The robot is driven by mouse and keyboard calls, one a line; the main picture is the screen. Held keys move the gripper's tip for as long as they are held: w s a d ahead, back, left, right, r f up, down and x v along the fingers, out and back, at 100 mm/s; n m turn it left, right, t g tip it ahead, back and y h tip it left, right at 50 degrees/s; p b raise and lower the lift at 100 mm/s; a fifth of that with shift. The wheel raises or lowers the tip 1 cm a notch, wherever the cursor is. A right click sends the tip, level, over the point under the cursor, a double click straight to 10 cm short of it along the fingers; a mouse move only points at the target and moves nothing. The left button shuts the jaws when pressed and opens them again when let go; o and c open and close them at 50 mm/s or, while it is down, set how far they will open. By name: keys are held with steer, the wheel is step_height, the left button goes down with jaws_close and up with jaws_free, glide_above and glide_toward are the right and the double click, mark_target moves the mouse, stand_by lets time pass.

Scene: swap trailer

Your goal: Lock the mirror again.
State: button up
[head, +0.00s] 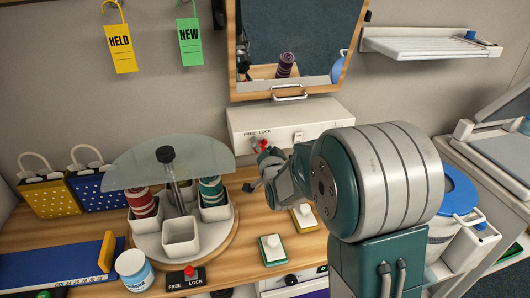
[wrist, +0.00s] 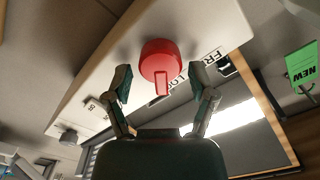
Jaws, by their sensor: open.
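The wood-framed mirror (head: 295,40) stands tilted on the wall above a white box (head: 300,118), with a handle at its lower edge. On the box front is a red knob under the words FREE and LOCK, partly hidden by my gripper in the head view. The knob (wrist: 160,62) shows clearly in the wrist view, its pointer tab toward the picture's bottom; I cannot tell which word it points at. My gripper (head: 262,150) is open at the knob. In the wrist view my fingers (wrist: 163,82) are on either side of it, apart from it.
A carousel (head: 160,242) with a clear cover and cups stands left on the wooden counter. A second red knob (head: 189,270) marked FREE LOCK sits in front of it. A white switch (head: 298,136) is on the box, right of my gripper. Blue-lidded bin (head: 455,190) stands right.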

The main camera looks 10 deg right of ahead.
steer(key=s, duration=1.1)
steer(key=shift+s, duration=0.4)
steer(key=s+r+n+g, duration=0.2)
steer(key=s+n+g, duration=0.6)
steer(key=s, duration=1.6)
steer(key=g, duration=0.4)
steer(key=shift+s+a+r, duration=0.15)
steer(key=shift+a+r, duration=0.2)
steer(key=shift+r, duration=0.05)
